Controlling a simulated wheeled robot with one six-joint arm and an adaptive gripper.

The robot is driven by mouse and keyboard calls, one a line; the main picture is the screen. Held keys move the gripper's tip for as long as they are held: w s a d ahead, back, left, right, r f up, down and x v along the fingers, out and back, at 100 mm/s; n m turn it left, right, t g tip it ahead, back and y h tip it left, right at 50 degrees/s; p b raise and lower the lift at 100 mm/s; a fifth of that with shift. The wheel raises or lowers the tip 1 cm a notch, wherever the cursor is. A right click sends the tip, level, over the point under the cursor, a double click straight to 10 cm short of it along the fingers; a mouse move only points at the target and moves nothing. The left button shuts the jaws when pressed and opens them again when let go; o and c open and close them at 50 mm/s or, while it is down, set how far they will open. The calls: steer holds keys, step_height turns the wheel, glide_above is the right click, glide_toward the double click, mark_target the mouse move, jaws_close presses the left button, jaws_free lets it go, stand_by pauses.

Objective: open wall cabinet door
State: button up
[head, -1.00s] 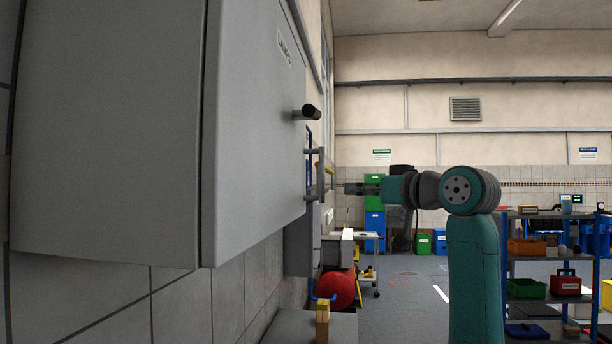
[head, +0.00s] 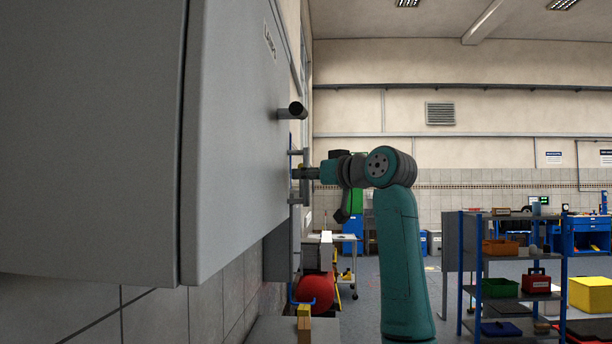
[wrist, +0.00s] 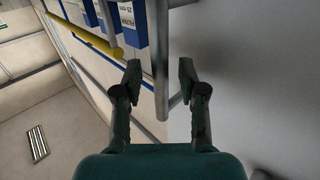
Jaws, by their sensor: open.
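The grey wall cabinet (head: 90,130) fills the left of the head view, and its door (head: 235,150) looks shut. A grey vertical bar handle (head: 306,160) stands out from the far part of the door. My gripper (head: 298,173) is at the height of this handle in the head view and overlaps it. In the wrist view my gripper (wrist: 160,80) is open, with one finger on each side of the bar handle (wrist: 161,50). The door surface (wrist: 255,80) is at the right there. Small gaps show between fingers and bar.
A dark round peg (head: 292,111) sticks out above the handle. A yellow rail (wrist: 90,32) and blue-labelled items lie beyond. Below are a red round object (head: 315,292) and a small table. A shelf rack (head: 515,265) stands at right; floor between is open.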

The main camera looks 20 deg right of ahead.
steer(key=shift+w+a, duration=0.15)
steer(key=shift+w, duration=0.25)
jaws_close()
steer(key=shift+s, duration=0.1)
